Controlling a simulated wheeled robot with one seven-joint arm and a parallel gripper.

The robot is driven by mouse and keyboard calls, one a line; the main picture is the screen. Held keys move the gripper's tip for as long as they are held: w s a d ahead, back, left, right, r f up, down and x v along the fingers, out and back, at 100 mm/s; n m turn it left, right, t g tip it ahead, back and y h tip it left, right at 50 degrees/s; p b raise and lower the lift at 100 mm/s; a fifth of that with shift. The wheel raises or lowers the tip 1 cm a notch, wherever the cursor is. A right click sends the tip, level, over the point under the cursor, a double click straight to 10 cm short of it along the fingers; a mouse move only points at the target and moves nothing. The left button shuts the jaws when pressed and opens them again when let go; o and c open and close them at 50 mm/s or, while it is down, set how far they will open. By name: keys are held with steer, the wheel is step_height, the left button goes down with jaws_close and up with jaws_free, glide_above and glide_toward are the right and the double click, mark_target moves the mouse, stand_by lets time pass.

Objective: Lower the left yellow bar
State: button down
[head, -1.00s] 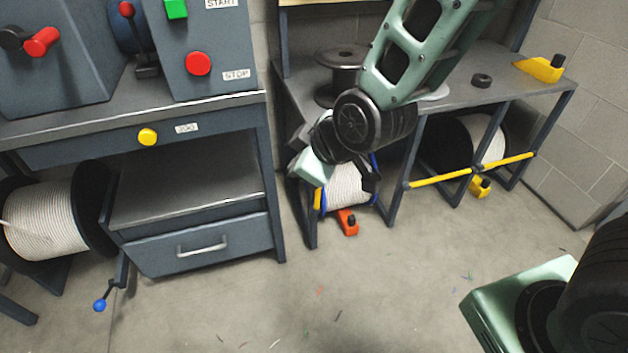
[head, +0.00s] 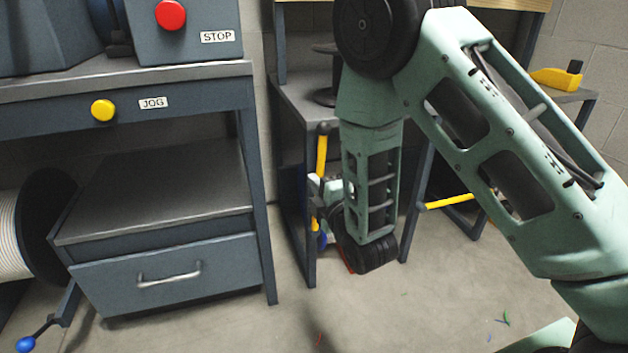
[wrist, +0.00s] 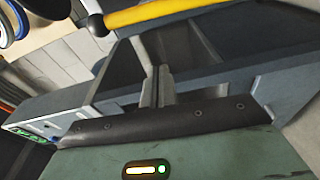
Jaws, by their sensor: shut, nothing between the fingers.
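The left yellow bar (head: 321,156) stands close to upright at the left front post of the right-hand bench, with a dark knob at its top. My gripper (head: 316,188) is beside its lower half in the head view and hides part of it. In the wrist view a yellow bar (wrist: 160,13) with a dark rounded end crosses the top, beyond my shut, empty fingers (wrist: 157,84). Fingers and bar look apart there. The right yellow bar (head: 448,202) lies roughly level, partly hidden by my arm.
A blue-rimmed spool (wrist: 12,22) shows at the wrist view's upper left. The left bench has a yellow JOG button (head: 103,110), a red STOP button (head: 171,15) and a drawer (head: 170,275). A blue-knobbed crank (head: 27,344) sticks out at lower left. The floor between is mostly clear.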

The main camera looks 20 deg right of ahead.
mark_target(309, 156)
steer(key=w+b, duration=0.1)
steer(key=w, duration=0.2)
steer(key=w+d+b, duration=0.1)
steer(key=w+b, duration=0.1)
steer(key=w, duration=0.1)
steer(key=w+b, duration=0.1)
steer(key=w, duration=0.2)
steer(key=shift+d+f+b, duration=0.15)
steer(key=shift+d+b, duration=0.2)
steer(key=shift+b, duration=0.05)
steer(key=shift+s+d, duration=0.1)
steer(key=shift+d, duration=0.35)
